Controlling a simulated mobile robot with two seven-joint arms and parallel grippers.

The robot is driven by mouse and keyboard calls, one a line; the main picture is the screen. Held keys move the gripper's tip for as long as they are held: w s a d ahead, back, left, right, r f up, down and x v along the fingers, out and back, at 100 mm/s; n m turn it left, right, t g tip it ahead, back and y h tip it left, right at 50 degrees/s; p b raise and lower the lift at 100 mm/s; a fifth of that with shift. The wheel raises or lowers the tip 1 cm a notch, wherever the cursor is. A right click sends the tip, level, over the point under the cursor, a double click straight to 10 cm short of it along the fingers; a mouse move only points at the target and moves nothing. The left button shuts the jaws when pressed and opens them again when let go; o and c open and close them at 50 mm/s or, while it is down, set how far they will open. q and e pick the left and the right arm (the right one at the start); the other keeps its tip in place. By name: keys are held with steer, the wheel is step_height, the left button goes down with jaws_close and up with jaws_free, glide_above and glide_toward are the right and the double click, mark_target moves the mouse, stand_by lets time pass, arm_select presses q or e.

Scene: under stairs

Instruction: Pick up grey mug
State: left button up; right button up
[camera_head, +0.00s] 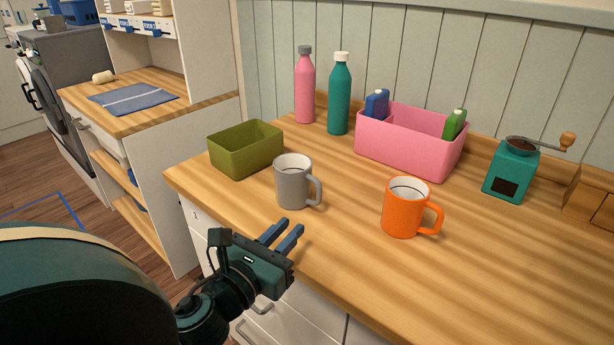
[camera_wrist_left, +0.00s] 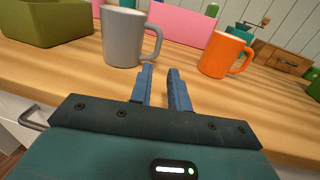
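The grey mug (camera_head: 291,184) stands upright on the wooden counter, its handle towards the right. It also shows in the left wrist view (camera_wrist_left: 122,38), just beyond my fingers and a little to the left. My left gripper (camera_head: 283,236) is at the counter's front edge, nearer to me than the mug and apart from it. In the left wrist view its two blue fingers (camera_wrist_left: 160,86) stand a small gap apart with nothing between them, so it is open partway. My right gripper is not in view.
An orange mug (camera_head: 403,214) stands right of the grey mug. A green bin (camera_head: 246,158) is close on its left. A pink caddy (camera_head: 408,150), a pink bottle (camera_head: 305,88), a teal bottle (camera_head: 339,100) and a grinder (camera_head: 510,175) stand behind. The counter's front right is clear.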

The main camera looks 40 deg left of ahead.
mark_target(318, 193)
arm_select(q)
steer(key=w, duration=0.4)
steer(key=w+p, duration=0.1)
steer(key=w, duration=0.2)
steer(key=shift+a+r, duration=0.1)
steer(key=shift+a, duration=0.15)
steer(key=w, duration=0.4)
steer(key=shift+w+a+r+p, duration=0.1)
steer(key=shift+a+r+p, duration=0.2)
steer(key=shift+p, duration=0.1)
steer(key=shift+w, duration=0.45)
steer(key=shift+c, duration=0.6)
jaws_close()
